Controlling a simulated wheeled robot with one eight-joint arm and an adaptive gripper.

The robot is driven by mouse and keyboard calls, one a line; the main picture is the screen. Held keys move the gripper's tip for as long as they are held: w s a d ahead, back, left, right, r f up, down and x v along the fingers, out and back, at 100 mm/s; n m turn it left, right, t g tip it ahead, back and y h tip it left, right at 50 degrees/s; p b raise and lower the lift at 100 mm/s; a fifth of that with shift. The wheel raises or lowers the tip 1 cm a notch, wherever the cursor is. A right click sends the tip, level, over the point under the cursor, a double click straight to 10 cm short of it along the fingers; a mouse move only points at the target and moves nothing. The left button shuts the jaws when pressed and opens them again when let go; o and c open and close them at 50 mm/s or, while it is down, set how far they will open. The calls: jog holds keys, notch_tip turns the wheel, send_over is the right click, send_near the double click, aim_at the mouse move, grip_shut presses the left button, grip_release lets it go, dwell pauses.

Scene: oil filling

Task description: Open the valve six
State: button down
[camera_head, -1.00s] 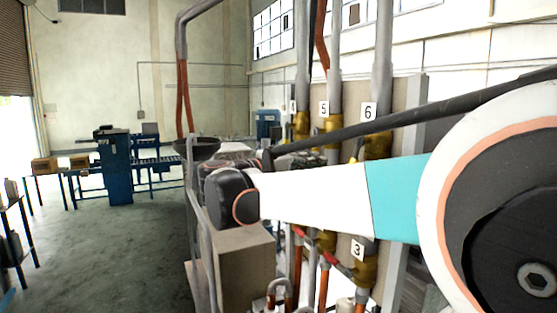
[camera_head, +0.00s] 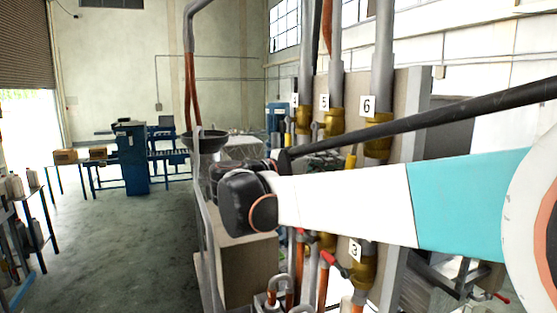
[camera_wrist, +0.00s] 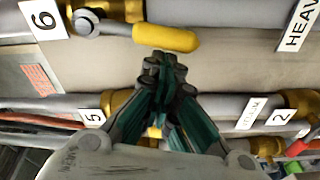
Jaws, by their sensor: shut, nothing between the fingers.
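The number 6 label (camera_head: 368,106) sits beside a brass valve body (camera_head: 378,147) on a vertical grey pipe in the head view. In the wrist view, the 6 label (camera_wrist: 43,18) is at the upper left, next to a brass fitting with a round grey pivot (camera_wrist: 86,23). A yellow handle (camera_wrist: 165,38) extends right from it, along the pipe. My gripper (camera_wrist: 164,62) is shut and empty, its dark tips just below the handle in the picture. I cannot tell whether they touch. In the head view my arm hides part of the valves, and the fingers are not clearly visible.
Valve 5's label (camera_wrist: 92,115) and a 2 label (camera_wrist: 281,116) lie either side of my fingers. The 3 label (camera_head: 355,250) is below my arm near a red handle. A dark funnel (camera_head: 204,142) stands left. Open floor (camera_head: 110,235) lies further left.

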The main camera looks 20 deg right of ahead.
jog(key=shift+s+d+f+n+b, duration=0.1)
jog(key=shift+s+f+n+b, duration=0.25)
jog(key=shift+s+b, duration=0.15)
jog(key=shift+s+d+f+n+b, duration=0.1)
jog(key=shift+s+f+n+b, duration=0.2)
jog(key=shift+s+b, duration=0.15)
